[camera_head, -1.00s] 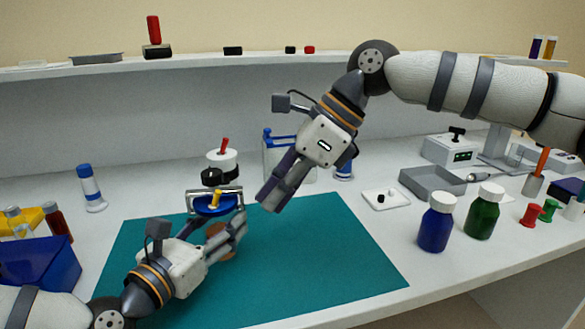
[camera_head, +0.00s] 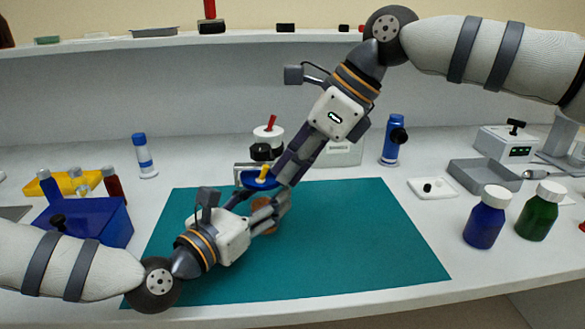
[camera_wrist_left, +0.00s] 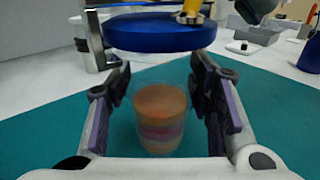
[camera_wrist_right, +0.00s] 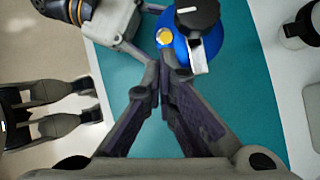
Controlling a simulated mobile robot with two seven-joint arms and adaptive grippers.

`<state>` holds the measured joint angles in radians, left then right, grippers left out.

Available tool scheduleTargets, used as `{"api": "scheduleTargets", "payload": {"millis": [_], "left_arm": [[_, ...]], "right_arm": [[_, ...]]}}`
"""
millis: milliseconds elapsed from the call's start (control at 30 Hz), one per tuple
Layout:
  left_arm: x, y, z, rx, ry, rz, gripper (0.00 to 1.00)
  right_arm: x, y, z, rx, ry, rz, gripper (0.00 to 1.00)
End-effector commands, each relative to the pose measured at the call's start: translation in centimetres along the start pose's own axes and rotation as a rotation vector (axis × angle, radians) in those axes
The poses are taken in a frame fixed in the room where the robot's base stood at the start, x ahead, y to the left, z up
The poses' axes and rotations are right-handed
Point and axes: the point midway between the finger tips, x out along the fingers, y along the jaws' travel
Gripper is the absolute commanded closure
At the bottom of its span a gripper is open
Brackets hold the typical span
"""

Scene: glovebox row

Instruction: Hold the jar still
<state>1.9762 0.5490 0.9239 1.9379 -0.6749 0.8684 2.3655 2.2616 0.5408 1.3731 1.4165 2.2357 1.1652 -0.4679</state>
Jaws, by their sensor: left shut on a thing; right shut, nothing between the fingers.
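The jar (camera_wrist_left: 160,118) is clear with layered brown and pinkish contents. It stands upright between the fingers of my left gripper (camera_wrist_left: 160,105), which is shut on it. In the head view the jar (camera_head: 266,217) is partly hidden behind the left gripper (camera_head: 272,212). A blue disc (camera_wrist_left: 160,32) with a yellow knob (camera_wrist_left: 191,12) sits just above the jar, on a metal frame. My right gripper (camera_head: 280,180) is shut and empty beside the blue disc (camera_head: 254,181). In the right wrist view its fingertips (camera_wrist_right: 163,78) are close to the disc (camera_wrist_right: 186,48); contact is unclear.
A teal mat (camera_head: 355,235) lies under the work, clear on its right. Blue (camera_head: 485,218) and green (camera_head: 539,212) bottles stand to the right, beyond the mat. A blue box (camera_head: 95,222) is at left. A shelf (camera_head: 110,42) runs along the back.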

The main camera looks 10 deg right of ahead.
Motion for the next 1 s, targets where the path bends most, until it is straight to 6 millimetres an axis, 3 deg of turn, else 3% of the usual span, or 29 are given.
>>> {"api": "scheduleTargets", "payload": {"millis": [1000], "left_arm": [[0.0,0.0,0.0,0.000,0.001,-0.001,0.94]], "right_arm": [[-0.4,0.2,1.1,-0.011,0.209,-0.040,1.00]]}}
